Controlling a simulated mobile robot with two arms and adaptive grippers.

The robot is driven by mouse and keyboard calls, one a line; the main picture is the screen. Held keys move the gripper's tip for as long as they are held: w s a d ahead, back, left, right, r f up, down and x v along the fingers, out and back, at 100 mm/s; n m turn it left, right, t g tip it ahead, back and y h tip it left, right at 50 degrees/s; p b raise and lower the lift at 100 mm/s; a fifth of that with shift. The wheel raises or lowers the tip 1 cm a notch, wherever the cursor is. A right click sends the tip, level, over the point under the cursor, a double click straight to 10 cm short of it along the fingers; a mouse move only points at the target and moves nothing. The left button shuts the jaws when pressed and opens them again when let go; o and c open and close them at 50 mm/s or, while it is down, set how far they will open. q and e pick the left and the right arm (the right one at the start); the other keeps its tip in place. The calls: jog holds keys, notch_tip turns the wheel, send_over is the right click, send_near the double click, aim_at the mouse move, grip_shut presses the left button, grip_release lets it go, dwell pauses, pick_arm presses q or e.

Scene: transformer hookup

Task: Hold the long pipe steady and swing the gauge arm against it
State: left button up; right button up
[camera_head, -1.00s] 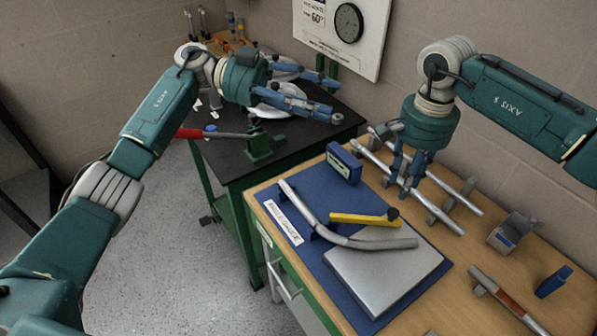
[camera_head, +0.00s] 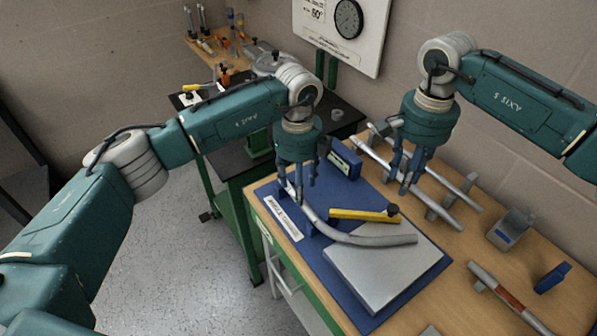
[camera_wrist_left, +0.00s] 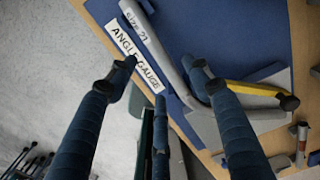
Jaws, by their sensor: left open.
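A bent grey pipe (camera_head: 345,238) lies on the blue angle gauge board (camera_head: 291,248); in the left wrist view the pipe (camera_wrist_left: 158,50) reads "size 21". The yellow gauge arm (camera_head: 360,215), with a dark knob at its right end, lies beside the pipe; it also shows in the left wrist view (camera_wrist_left: 250,88). My left gripper (camera_head: 298,190) is open, pointing down over the pipe's upper-left end. In the left wrist view the pipe runs between its fingertips (camera_wrist_left: 163,65). My right gripper (camera_head: 405,184) points down at the straight pipes; its grip is unclear.
Straight pipes (camera_head: 457,192) rest on supports behind the board. A grey metal plate (camera_head: 385,275) sits on the board. A blue gauge box (camera_head: 345,162), a grey block (camera_head: 512,229) and a red-banded pipe (camera_head: 507,296) stand around it. A black-topped table (camera_head: 232,160) is at left.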

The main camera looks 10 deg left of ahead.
pick_arm(q)
jog(key=shift+f, duration=2.75)
